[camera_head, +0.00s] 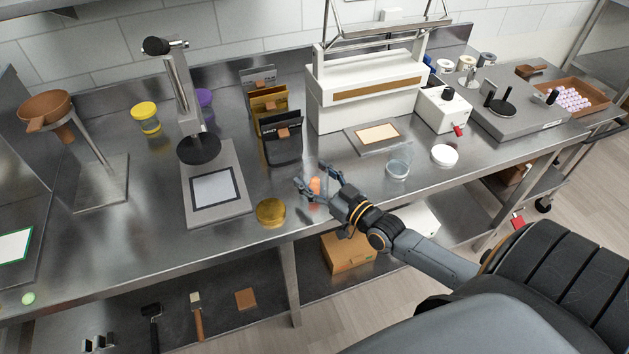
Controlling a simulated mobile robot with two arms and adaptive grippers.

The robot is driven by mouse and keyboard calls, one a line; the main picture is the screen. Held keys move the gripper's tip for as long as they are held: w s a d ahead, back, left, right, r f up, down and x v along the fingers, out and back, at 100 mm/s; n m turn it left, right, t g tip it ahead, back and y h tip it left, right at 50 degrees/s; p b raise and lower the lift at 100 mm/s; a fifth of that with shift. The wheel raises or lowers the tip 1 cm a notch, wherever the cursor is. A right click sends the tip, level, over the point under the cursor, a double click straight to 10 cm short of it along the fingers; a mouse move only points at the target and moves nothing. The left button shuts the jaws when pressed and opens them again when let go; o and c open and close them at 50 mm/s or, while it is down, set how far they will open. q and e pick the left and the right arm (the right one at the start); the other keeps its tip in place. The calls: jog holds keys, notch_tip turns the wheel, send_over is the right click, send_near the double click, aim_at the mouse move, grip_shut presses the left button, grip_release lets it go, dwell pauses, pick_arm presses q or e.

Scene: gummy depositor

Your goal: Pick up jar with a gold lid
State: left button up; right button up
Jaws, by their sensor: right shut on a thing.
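A jar with a gold lid (271,211) stands on the steel table near its front edge, seen from above, so its lid hides most of its body. My right gripper (314,186) is just to the right of the jar, apart from it. Its fingers are shut on a small orange thing (315,185), partly hidden by the fingers. My left gripper is not in view.
A press with a square plate (214,189) stands left of the jar. Dark and gold pouches (281,145) stand behind it. A white sealing machine (364,88), a clear cup (398,163) and a white lid (445,155) are to the right. A yellow-lidded jar (145,116) stands at the back left.

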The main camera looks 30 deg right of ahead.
jog(key=shift+r, duration=0.1)
jog(key=shift+r, duration=0.65)
jog(key=s+a+r+b, duration=0.1)
jog(key=s+r, duration=1)
jog(key=s, duration=0.3)
jog(key=shift+a+r, duration=0.3)
jog(key=shift+a, duration=0.05)
